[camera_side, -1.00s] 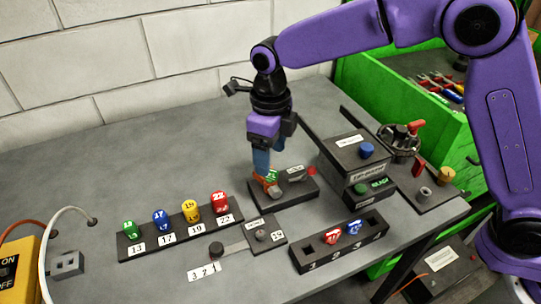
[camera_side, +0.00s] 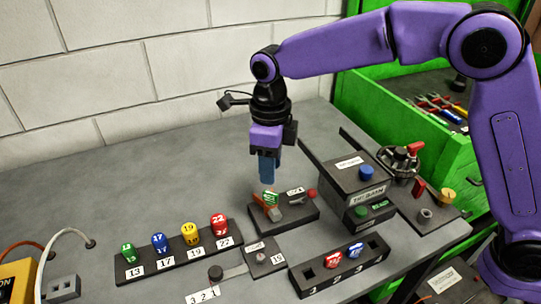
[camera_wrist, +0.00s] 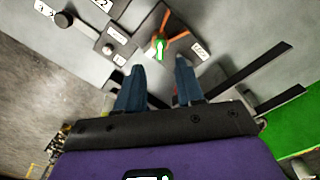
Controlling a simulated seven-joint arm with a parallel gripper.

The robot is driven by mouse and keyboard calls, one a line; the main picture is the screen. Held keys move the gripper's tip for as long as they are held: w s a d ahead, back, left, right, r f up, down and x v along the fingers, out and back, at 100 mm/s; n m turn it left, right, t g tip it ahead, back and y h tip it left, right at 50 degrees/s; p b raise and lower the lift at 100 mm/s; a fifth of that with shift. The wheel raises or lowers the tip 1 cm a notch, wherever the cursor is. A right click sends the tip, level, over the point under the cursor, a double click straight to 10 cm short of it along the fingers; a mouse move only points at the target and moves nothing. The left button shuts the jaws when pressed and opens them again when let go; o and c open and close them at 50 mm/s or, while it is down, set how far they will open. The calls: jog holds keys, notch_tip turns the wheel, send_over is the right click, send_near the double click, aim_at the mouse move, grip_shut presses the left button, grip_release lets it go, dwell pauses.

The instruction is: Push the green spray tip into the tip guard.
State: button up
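The green spray tip (camera_side: 270,198) with a white number label stands at the orange tip guard (camera_side: 275,214) on a dark block (camera_side: 297,215). In the wrist view the green tip (camera_wrist: 159,48) shows between the orange arms of the guard (camera_wrist: 180,38). How deep it sits is too small to tell. My gripper (camera_side: 268,182) is above the tip, pointing down, with a small gap between them. In the wrist view its two blue fingers (camera_wrist: 160,75) are apart with nothing between them.
A rack (camera_side: 180,253) holds green, blue, yellow and red tips at the left front. Another rack (camera_side: 340,268) with a red and a blue tip is at the front right. A dark box (camera_side: 348,170) with a blue knob stands right of the guard block.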

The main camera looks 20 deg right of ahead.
aim_at(271, 193)
jog(key=n, duration=0.4)
jog(key=shift+r, duration=0.2)
jog(key=n, duration=0.4)
jog(key=shift+r, duration=0.2)
jog(key=n, duration=0.4)
jog(key=shift+r+n, duration=0.2)
jog(key=shift+n, duration=0.1)
jog(key=n, duration=0.3)
jog(key=shift+r+n, duration=0.15)
jog(key=shift+n, duration=0.25)
jog(key=n, duration=0.4)
jog(key=shift+r, duration=0.15)
jog(key=shift+f+n, duration=1.5)
jog(key=shift+n, duration=0.75)
jog(key=shift+f+n, duration=1.45)
jog(key=shift+n, duration=0.75)
jog(key=shift+f+n, duration=1.5)
jog(key=shift+n, duration=0.75)
